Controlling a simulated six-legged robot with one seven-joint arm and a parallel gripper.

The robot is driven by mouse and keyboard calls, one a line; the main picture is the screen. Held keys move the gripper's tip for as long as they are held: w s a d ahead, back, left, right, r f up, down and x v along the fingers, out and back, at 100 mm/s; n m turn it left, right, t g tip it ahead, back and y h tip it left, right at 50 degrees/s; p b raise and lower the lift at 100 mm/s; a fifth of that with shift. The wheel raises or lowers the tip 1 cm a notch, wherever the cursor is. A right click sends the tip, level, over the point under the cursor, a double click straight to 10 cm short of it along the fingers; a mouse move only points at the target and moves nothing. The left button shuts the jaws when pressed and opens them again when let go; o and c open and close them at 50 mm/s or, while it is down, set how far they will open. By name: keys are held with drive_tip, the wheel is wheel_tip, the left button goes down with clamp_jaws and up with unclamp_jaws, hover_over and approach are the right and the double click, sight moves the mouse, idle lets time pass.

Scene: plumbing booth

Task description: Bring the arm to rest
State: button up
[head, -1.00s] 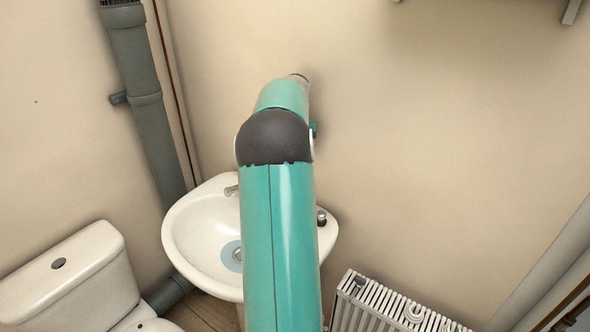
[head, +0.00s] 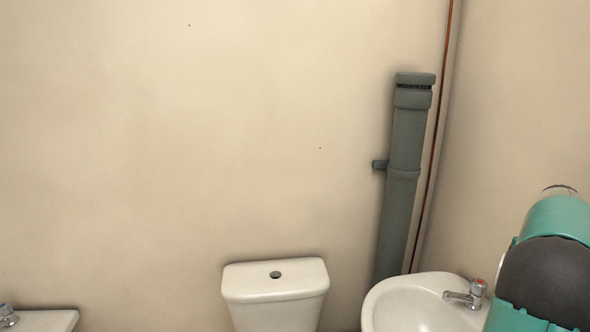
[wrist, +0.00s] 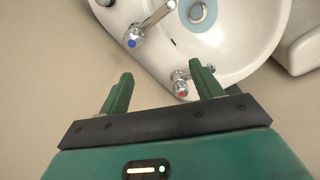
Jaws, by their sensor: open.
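My gripper (wrist: 160,90) shows in the wrist view with its two green fingers apart and nothing between them. It is in front of the white washbasin (wrist: 240,50), near the taps. A tap with a blue mark (wrist: 148,27) is beyond the left finger, and a tap with a red mark (wrist: 179,84) is close by the right finger. I cannot tell whether that finger touches it. In the head view my teal and dark arm is at the right edge, beside the washbasin (head: 410,300), and hides part of it. The gripper itself is hidden there.
A toilet cistern (head: 275,282) stands left of the basin. A grey soil pipe (head: 402,170) and a thin copper pipe (head: 433,150) run up near the wall corner. Another white fixture with a tap (head: 40,320) is at the lower left. The wall (head: 180,150) is bare.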

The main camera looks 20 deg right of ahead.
drive_tip(key=w+a+r+n+t, duration=0.1)
drive_tip(key=w+a+r, duration=0.15)
drive_tip(key=a, duration=0.75)
drive_tip(key=w+a+r+n+t, duration=0.1)
drive_tip(key=w+a+r, duration=0.15)
drive_tip(key=a, duration=0.65)
drive_tip(key=w+a+r+n, duration=0.1)
drive_tip(key=w+a+r, duration=0.15)
drive_tip(key=a, duration=0.75)
drive_tip(key=s+a+f+n+t, duration=0.1)
drive_tip(key=s+a+f+n, duration=0.1)
drive_tip(key=s+a, duration=0.4)
drive_tip(key=s+a+f+n+t, duration=0.2)
drive_tip(key=s+a, duration=0.3)
drive_tip(key=a, duration=1.2)
drive_tip(key=shift+s+a+f, duration=0.2)
drive_tip(key=shift+s+a, duration=0.05)
drive_tip(key=shift+s, duration=0.15)
